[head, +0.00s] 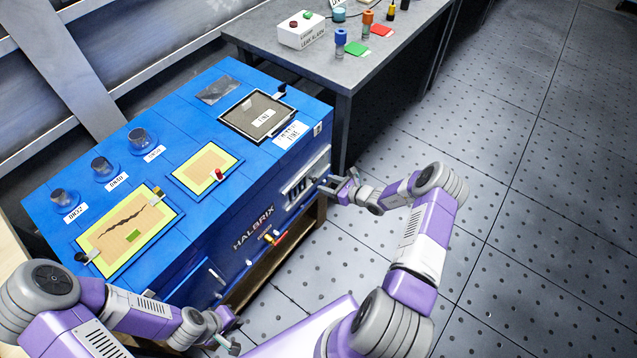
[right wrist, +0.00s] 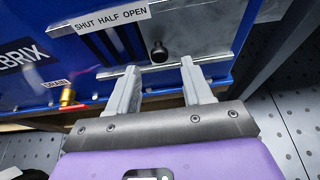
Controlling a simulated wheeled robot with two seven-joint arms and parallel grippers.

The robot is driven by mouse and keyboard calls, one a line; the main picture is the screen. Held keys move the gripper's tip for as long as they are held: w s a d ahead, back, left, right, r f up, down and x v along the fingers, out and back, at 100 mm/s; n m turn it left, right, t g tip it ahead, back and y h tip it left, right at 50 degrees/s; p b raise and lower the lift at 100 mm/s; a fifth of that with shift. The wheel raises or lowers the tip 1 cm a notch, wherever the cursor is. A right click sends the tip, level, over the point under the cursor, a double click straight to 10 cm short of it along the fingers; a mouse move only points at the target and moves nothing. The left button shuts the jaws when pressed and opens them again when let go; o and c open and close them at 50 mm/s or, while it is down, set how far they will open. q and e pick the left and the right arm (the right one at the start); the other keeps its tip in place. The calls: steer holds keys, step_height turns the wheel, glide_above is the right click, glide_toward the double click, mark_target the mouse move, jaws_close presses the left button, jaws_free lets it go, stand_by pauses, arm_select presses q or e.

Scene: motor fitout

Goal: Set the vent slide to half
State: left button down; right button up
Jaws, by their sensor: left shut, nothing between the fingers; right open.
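The vent slide is a silver plate with dark slots on the front of the blue machine (head: 300,187). In the right wrist view, its black knob (right wrist: 158,50) stands below the OPEN end of the label reading SHUT HALF OPEN (right wrist: 112,18). Dark slots (right wrist: 100,46) show left of the knob. My right gripper (right wrist: 160,66) is open, its fingers apart on either side of the knob's line. The knob appears just beyond the fingertips, not gripped. In the head view this gripper (head: 342,185) is at the machine's right front. My left gripper (head: 234,336) is shut and empty, low near the front.
A brass drain valve with a red handle (right wrist: 68,97) sits left of the vent. Lidded panels and knobs cover the machine's top. A grey table (head: 345,75) with a leak alarm box (head: 302,32) stands behind. Floor at right is clear.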

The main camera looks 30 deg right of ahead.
mark_target(316, 181)
steer(key=b+x, duration=0.1)
steer(key=x, duration=0.4)
steer(key=shift+a+f+b, duration=0.1)
steer(key=shift+b, duration=0.2)
jaws_close()
steer(key=shift+a, duration=0.1)
